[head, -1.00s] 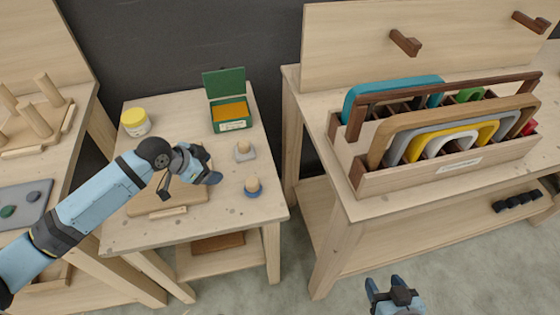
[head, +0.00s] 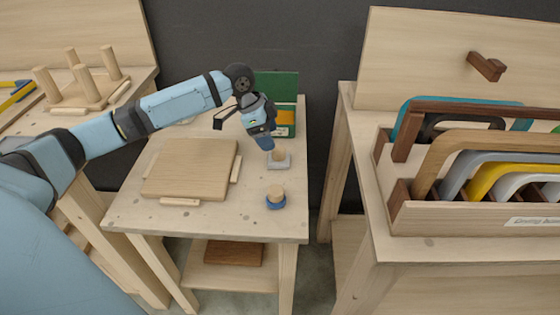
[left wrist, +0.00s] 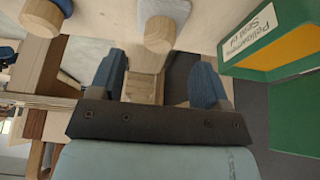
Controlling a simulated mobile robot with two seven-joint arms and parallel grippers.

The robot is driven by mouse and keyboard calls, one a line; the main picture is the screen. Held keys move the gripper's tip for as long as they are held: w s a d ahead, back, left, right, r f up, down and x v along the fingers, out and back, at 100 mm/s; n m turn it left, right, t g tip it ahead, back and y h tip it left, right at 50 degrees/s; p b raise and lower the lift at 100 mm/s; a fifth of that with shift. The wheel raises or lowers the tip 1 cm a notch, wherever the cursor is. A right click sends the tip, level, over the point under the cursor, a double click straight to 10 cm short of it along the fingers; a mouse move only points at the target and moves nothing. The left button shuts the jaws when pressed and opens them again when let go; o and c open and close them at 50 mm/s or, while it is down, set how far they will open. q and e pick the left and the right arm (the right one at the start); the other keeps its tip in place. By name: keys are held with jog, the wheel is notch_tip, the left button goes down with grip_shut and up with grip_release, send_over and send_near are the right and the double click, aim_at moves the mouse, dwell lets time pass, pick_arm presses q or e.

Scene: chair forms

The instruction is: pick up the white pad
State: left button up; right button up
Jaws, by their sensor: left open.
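The white pad (head: 287,164) is a pale grey-white block with a round wooden knob, on the small wooden table at its right side. In the left wrist view the pad (left wrist: 168,8) shows at the top edge, partly cut off, with its knob pointing towards the camera. My left gripper (head: 267,145) is open and tilted down just above and behind the knob. In the left wrist view the knob lies ahead of the gap between the fingers (left wrist: 155,72), not between them. Whether anything touches is hard to tell. My right gripper is out of view.
A blue pad with a wooden knob (head: 275,200) stands nearer the table's front. A green box with raised lid (head: 286,118) stands behind my left gripper. A wooden board (head: 192,170) lies to the left. A bench with a rack of curved forms (head: 470,222) stands right.

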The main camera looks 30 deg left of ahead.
aim_at(278, 149)
pick_arm(q)
jog(key=shift+x, duration=1)
jog(key=b+x, duration=0.2)
jog(key=x, duration=0.2)
jog(key=shift+w+d+f, duration=0.1)
jog(key=shift+w+d, duration=0.05)
jog(key=shift+d, duration=0.05)
jog(key=c, duration=0.5)
notch_tip(278, 149, up, 20)
jog(key=p, duration=0.5)
jog(key=shift+c, duration=0.2)
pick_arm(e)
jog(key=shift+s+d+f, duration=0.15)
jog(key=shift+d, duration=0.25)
